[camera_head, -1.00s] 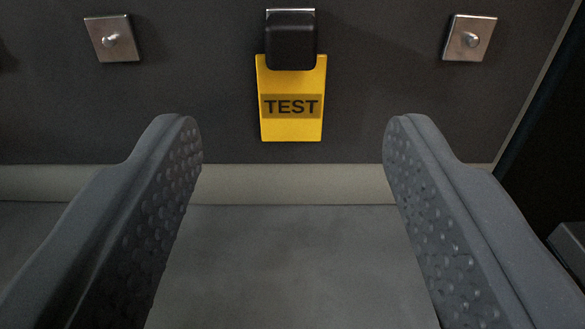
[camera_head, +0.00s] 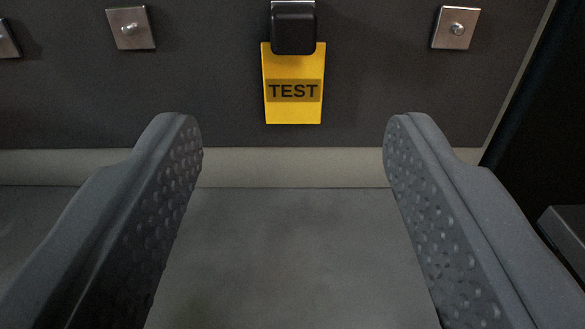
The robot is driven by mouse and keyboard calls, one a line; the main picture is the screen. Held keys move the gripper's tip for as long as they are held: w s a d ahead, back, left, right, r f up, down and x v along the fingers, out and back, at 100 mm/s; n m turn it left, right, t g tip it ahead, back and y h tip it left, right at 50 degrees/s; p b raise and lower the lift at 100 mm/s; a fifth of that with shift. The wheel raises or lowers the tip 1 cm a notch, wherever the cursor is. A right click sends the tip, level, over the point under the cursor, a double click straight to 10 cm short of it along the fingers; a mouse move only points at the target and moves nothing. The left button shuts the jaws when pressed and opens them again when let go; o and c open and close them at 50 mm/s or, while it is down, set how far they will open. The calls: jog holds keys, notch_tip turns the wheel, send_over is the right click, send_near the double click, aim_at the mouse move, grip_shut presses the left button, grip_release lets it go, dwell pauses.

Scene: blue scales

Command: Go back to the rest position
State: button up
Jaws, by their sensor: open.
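My gripper (camera_head: 293,125) is open, with its two grey dimpled fingers spread wide and nothing between them. Beyond the fingertips, a yellow tag (camera_head: 293,110) marked "TEST" hangs on the dark panel. A black block (camera_head: 293,28) on a metal plate covers the top of the tag. The fingers are apart from the tag and do not touch it.
Metal plates with round knobs sit on the dark panel (camera_head: 380,90), one to the left (camera_head: 131,28), one to the right (camera_head: 456,28) and one cut off at the far left edge (camera_head: 6,40). A grey surface (camera_head: 290,250) lies below. A dark box edge (camera_head: 565,225) shows at right.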

dwell(0.4)
jog(key=w+a+r+g+h+p, duration=0.1)
jog(key=w+r+h, duration=0.1)
jog(key=r, duration=0.9)
jog(key=w+a+r+g+h+p, duration=0.1)
jog(key=w+a+r+h, duration=0.1)
jog(key=r, duration=1)
jog(key=s+a+r+y, duration=0.1)
jog(key=s+a+r, duration=0.5)
jog(key=a+r, duration=0.2)
jog(key=s+a+r+y, duration=0.2)
jog(key=s+a+r, duration=0.5)
jog(key=r, duration=0.5)
jog(key=shift+a+g+p, duration=0.3)
jog(key=shift+a, duration=0.95)
jog(key=shift+s+r, duration=0.1)
